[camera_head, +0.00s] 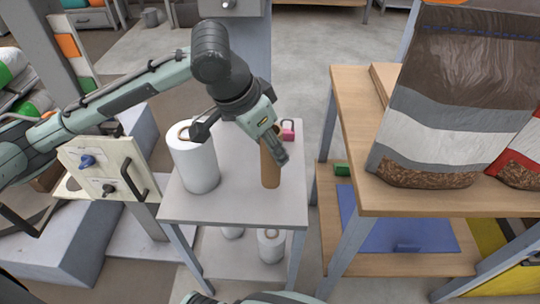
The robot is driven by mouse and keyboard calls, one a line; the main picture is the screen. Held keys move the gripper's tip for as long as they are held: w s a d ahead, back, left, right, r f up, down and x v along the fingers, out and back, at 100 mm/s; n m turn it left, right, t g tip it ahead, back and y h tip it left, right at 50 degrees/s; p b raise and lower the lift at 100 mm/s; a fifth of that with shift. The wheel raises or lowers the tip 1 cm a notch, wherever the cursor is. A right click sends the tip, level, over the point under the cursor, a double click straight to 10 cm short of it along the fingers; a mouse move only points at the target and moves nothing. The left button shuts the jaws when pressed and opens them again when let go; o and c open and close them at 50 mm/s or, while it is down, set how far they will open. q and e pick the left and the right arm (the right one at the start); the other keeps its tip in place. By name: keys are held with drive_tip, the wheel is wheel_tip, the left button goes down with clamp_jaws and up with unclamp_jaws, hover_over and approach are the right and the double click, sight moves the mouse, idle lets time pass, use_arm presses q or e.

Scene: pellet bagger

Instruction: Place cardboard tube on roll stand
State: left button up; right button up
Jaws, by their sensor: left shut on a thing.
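The brown cardboard tube (270,168) is upright in my left gripper (272,148), which is shut on its upper part. The tube is over the right part of the grey top of the roll stand (228,208). I cannot tell whether its lower end touches that top. A large white roll (194,160) with a brown core stands on the left part of the stand top, apart from the tube. My right gripper is not in view; only a bit of my right arm shows at the bottom edge.
A small pink object (288,131) lies at the back right of the stand top. White rolls (270,246) stand on its lower shelf. A wooden table (350,120) with filled bags (440,110) is to the right. A panel with knobs (105,168) is to the left.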

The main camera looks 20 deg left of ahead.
use_arm(q)
wheel_tip(320, 180, down, 2)
drive_tip(key=shift+f, duration=0.25)
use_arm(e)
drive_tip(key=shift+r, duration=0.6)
use_arm(q)
drive_tip(key=shift+f, duration=0.1)
drive_tip(key=o, duration=1.1)
drive_tip(key=shift+o, duration=0.2)
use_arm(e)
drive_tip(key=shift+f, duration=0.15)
use_arm(q)
drive_tip(key=shift+r, duration=0.4)
drive_tip(key=p+v, duration=0.2)
drive_tip(key=v, duration=0.9)
drive_tip(key=shift+r, duration=0.25)
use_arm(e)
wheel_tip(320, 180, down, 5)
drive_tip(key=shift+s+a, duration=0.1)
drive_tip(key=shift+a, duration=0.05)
